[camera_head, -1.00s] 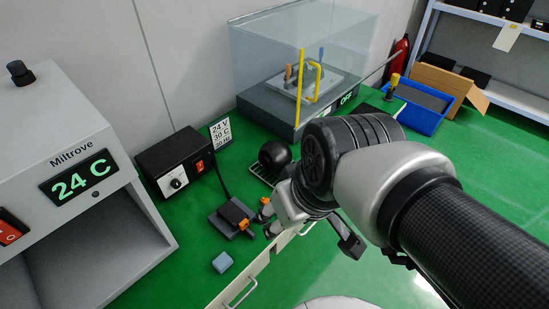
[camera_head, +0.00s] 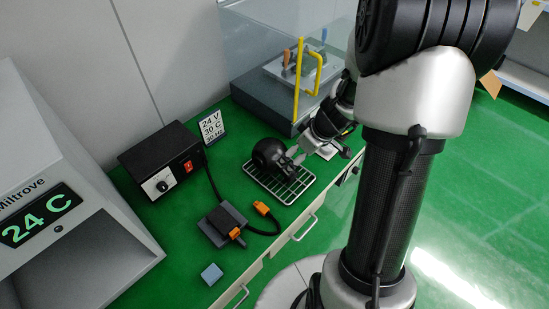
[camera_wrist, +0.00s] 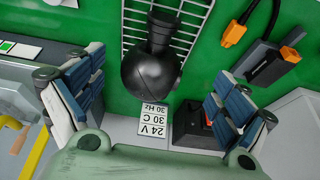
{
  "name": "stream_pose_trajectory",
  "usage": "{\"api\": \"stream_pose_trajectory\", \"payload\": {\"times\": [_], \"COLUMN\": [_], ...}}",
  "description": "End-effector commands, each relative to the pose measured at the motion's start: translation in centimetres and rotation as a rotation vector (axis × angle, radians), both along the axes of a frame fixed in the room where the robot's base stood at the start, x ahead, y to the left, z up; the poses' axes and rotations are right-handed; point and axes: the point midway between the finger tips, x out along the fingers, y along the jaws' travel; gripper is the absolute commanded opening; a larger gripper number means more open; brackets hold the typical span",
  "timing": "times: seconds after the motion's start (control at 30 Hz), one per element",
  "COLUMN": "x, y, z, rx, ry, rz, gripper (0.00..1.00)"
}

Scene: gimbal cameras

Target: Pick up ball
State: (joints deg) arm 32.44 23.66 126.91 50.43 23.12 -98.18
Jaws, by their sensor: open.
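The ball (camera_head: 266,154) is black and sits at the back left end of a white wire rack (camera_head: 290,193) on the green bench. In the wrist view the ball (camera_wrist: 148,74) is round and dark, with a short neck-like part above it over the rack. My gripper (camera_head: 297,162) is just right of the ball in the head view, close to it. In the wrist view my gripper (camera_wrist: 153,98) is open, with one finger on each side of the ball and clear gaps to it. Whether the fingers touch the rack is hidden.
A black power box (camera_head: 163,161) and a sign (camera_head: 211,127) stand left of the rack.

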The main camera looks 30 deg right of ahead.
Motion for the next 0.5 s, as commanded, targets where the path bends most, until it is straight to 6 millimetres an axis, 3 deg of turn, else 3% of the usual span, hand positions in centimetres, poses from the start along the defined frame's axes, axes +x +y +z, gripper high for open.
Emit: {"api": "stream_pose_trajectory", "payload": {"times": [0.03,0.2,0.33,0.5], "x": [0.4,1.7,2.6,3.1], "y": [0.3,0.8,1.0,1.2], "z": [-1.6,-5.0,-6.9,-8.0], "rx": [0.002,0.002,0.001,0.001], "ry": [0.003,0.003,0.002,0.000], "rz": [0.001,0.002,0.001,0.001], "gripper": [0.94,0.94,0.94,0.94]}}
